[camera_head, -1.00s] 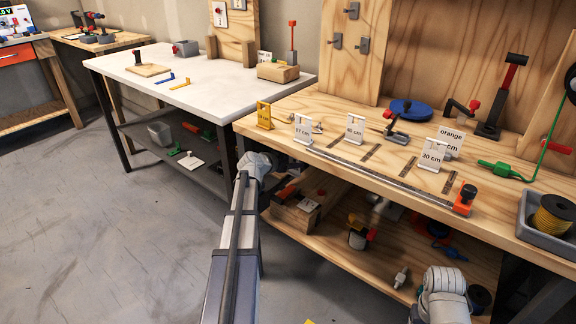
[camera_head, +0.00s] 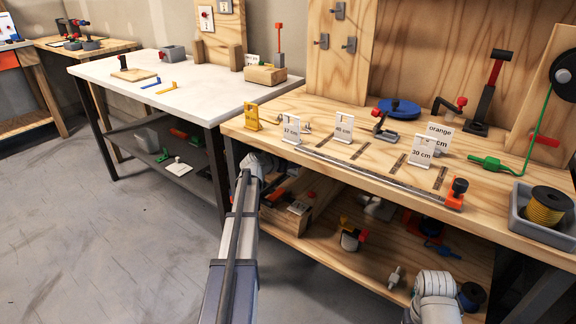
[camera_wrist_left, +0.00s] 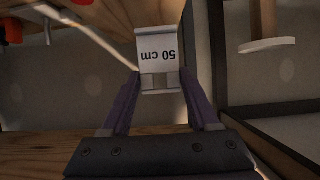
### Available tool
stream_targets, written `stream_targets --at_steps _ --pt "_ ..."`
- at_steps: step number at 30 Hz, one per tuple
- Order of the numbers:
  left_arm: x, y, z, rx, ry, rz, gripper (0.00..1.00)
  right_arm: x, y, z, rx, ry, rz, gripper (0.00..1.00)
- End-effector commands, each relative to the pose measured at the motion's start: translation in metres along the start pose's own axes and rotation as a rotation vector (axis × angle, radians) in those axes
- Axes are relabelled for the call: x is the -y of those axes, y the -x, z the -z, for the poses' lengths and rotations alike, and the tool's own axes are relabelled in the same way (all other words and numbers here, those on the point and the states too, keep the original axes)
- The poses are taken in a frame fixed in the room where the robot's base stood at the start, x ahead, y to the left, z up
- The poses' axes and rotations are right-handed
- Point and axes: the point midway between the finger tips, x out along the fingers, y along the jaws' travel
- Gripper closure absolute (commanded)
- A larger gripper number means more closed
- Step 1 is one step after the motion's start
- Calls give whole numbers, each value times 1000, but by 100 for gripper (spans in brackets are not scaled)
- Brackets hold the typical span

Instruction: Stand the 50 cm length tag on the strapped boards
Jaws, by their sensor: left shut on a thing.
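The white 50 cm tag (camera_wrist_left: 158,55) is held between the two fingers of my left gripper (camera_wrist_left: 158,84) in the left wrist view. Its lettering reads upside down there. In the head view my left arm reaches to the front edge of the workbench, and its gripper and the tag are hidden there. Wooden pieces (camera_head: 318,205) lie on the shelf under the bench, partly behind my arm; I cannot tell whether they are the strapped boards. My right gripper is out of view; only part of that arm shows at the bottom right.
The wooden workbench (camera_head: 480,205) holds a yellow stand (camera_head: 252,117) and several white tags, including a 30 cm tag (camera_head: 421,152). A metal rail (camera_head: 370,178) runs along its front edge. A clamp, a grey tray (camera_head: 518,228) and other tools are around. A white-topped table (camera_head: 190,95) stands left.

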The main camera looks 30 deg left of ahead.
Motion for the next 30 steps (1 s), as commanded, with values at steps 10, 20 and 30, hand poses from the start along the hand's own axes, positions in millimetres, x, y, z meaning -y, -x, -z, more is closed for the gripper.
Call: stream_targets --at_steps 10,20,30 --pt "0 -24 -9 0 0 -1 83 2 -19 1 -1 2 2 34" --pt "0 -34 -28 0 0 -1 83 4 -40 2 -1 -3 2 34" --pt "0 -38 -36 0 0 -1 83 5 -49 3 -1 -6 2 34"
